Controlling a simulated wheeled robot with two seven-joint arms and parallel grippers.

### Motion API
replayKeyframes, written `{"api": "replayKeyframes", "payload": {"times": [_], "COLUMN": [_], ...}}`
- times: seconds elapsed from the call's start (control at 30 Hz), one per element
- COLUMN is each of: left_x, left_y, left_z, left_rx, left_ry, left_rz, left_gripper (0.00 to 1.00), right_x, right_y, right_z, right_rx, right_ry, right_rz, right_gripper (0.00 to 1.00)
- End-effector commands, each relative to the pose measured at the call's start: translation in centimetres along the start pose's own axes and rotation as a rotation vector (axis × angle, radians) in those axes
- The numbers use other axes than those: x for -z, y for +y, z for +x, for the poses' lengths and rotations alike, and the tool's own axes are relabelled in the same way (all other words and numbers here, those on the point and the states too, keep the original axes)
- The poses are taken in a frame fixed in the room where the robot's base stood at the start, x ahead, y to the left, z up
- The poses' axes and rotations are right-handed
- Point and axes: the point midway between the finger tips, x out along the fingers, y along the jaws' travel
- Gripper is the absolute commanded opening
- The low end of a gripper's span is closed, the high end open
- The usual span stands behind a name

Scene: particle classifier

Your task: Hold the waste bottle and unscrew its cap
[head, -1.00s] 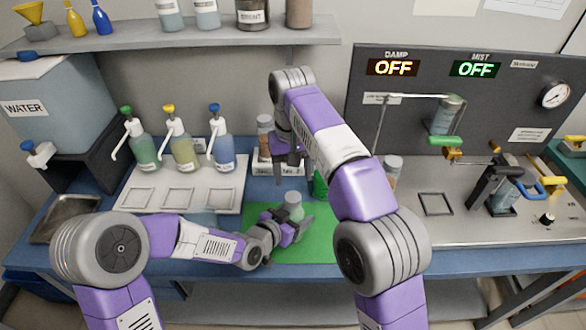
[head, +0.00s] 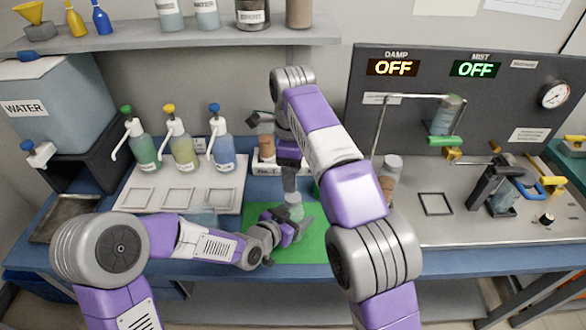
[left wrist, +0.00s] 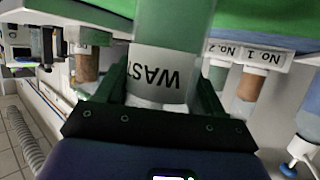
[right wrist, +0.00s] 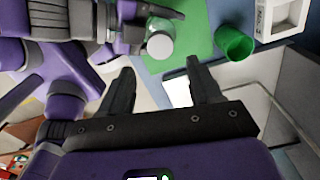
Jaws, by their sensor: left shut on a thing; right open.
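The waste bottle (left wrist: 160,75) has a white label whose letters "WAST" show upside down in the left wrist view. It stands on the green mat (head: 318,245), partly hidden by my grippers. My left gripper (head: 292,230) is shut around the side of the bottle. The bottle's round whitish cap (right wrist: 160,46) faces the camera in the right wrist view. My right gripper (right wrist: 161,66) is open and empty, its two fingers apart, and the cap shows just beyond and between the fingertips. In the head view the right gripper points down above the bottle.
A white numbered rack (head: 264,168) with bottles is behind. Pump bottles (head: 184,150) stand on a white tray at the left. The damp and mist panel (head: 470,100) is at the right.

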Motion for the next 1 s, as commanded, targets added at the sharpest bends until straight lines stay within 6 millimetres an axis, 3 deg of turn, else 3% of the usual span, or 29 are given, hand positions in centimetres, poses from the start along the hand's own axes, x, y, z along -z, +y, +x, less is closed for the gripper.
{"api": "replayKeyframes", "payload": {"times": [0.2, 0.4, 0.67, 1.0], "left_x": [0.0, 0.0, 0.0, 0.0], "left_y": [0.0, 0.0, 0.0, 0.0], "left_z": [0.0, 0.0, 0.0, 0.0], "left_rx": [-0.001, -0.001, -0.001, -0.001], "left_ry": [-0.001, -0.001, -0.001, -0.001], "left_rz": [-0.001, -0.001, -0.001, -0.001], "left_gripper": [0.00, 0.00, 0.00, 0.00], "right_x": [0.0, 0.0, 0.0, 0.0], "right_y": [0.0, 0.0, 0.0, 0.0], "right_z": [-0.1, -0.2, 1.1, 5.8], "right_rx": [0.004, 0.006, 0.004, 0.004], "right_ry": [-0.003, -0.005, -0.004, -0.004], "right_rz": [0.365, 0.552, 0.597, 0.594], "right_gripper": [0.63, 0.63, 0.63, 0.63]}}
